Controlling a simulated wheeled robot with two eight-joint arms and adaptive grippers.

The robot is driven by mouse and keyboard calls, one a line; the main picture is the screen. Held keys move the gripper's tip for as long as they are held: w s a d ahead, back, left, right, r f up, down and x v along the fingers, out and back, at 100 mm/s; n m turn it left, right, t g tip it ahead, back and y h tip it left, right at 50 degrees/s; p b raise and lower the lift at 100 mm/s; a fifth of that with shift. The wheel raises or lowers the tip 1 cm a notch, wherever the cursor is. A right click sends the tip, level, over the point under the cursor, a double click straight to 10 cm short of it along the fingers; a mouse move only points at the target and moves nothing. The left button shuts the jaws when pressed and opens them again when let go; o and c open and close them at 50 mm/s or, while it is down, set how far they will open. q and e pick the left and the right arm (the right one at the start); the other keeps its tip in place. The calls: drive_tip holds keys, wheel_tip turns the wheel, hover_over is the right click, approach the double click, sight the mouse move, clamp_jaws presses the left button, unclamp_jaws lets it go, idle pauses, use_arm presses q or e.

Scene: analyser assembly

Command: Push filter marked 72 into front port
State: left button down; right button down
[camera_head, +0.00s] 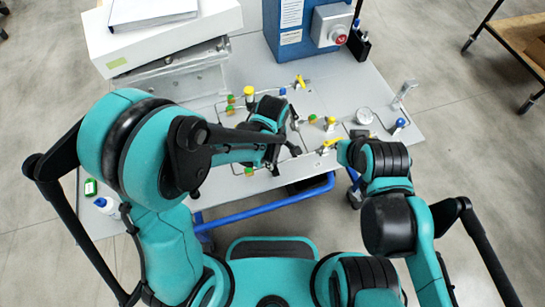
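The marking 72 cannot be read on any part, so I cannot tell which piece is the filter. A white round disc (363,116) lies on the right side of the grey table. Small fittings with green and orange parts (230,104) sit along thin tubing, and the front port cannot be told apart among them. My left gripper (287,127) is a dark shape over the middle of the tubing. Its fingers are too small and covered to show whether they hold anything. My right arm ends beside a yellow handle (331,144); its gripper is hidden by the wrist.
A blue cabinet (291,25) with a red button (340,38) stands at the back. A white box (160,40) is at the back left. A blue-capped bottle (400,124) and a clear upright piece (405,92) stand at the right. Bare table shows between cabinet and bottle.

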use_arm(q)
drive_tip(key=shift+f+b, duration=0.45)
drive_tip(key=shift+f, duration=0.05)
idle(0.3)
drive_tip(key=c, duration=1.1)
unclamp_jaws()
drive_tip(key=shift+r, duration=0.15)
wheel_tip(320, 180, up, 12)
drive_tip(key=shift+f, duration=0.1)
drive_tip(key=s+a+r+m+t, duration=0.2)
drive_tip(key=a+m, duration=0.4)
drive_tip(key=a, duration=0.3)
drive_tip(key=s+a+r+m+t, duration=0.3)
drive_tip(key=a+m+t, duration=0.2)
drive_tip(key=a+m, duration=0.2)
drive_tip(key=shift+a, duration=0.95)
